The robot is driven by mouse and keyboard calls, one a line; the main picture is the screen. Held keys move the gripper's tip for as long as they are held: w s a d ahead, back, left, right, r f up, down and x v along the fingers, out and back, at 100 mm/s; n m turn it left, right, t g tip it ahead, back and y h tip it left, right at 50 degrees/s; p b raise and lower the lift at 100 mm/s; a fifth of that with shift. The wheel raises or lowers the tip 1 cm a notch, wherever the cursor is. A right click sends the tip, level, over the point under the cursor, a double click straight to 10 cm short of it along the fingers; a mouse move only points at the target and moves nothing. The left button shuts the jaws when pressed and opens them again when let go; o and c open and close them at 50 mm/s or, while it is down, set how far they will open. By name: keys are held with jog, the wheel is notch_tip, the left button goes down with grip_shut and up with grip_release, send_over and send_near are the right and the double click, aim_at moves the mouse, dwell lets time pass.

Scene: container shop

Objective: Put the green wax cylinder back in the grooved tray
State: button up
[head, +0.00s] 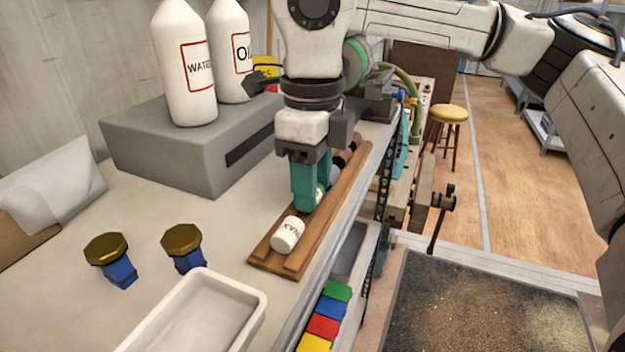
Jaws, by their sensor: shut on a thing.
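The brown wooden grooved tray (325,220) lies along the right edge of the grey counter. My gripper (305,203), with teal fingers pointing down, is over the middle of the tray. It is shut on the green wax cylinder (319,193), of which only a small pale green part shows beside the fingers. I cannot tell whether the cylinder touches the tray. A white cylinder marked WAX (288,235) lies in the near end of the tray. Dark cylinders (343,158) lie in the tray behind the gripper, partly hidden by it.
A grey box (185,150) with two white bottles (185,65) stands behind left. Two blue, gold-topped pieces (183,248) and a white tray (205,318) are at the front. Coloured blocks (323,326) sit below the counter edge. The counter between box and blue pieces is clear.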

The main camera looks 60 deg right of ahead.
jog(key=shift+f, duration=0.35)
jog(key=shift+f, duration=0.2)
jog(key=o, duration=1)
jog(key=shift+r, duration=0.1)
jog(key=shift+o, duration=0.2)
jog(key=shift+r, duration=0.1)
notch_tip(320, 180, up, 12)
jog(key=shift+b, duration=0.45)
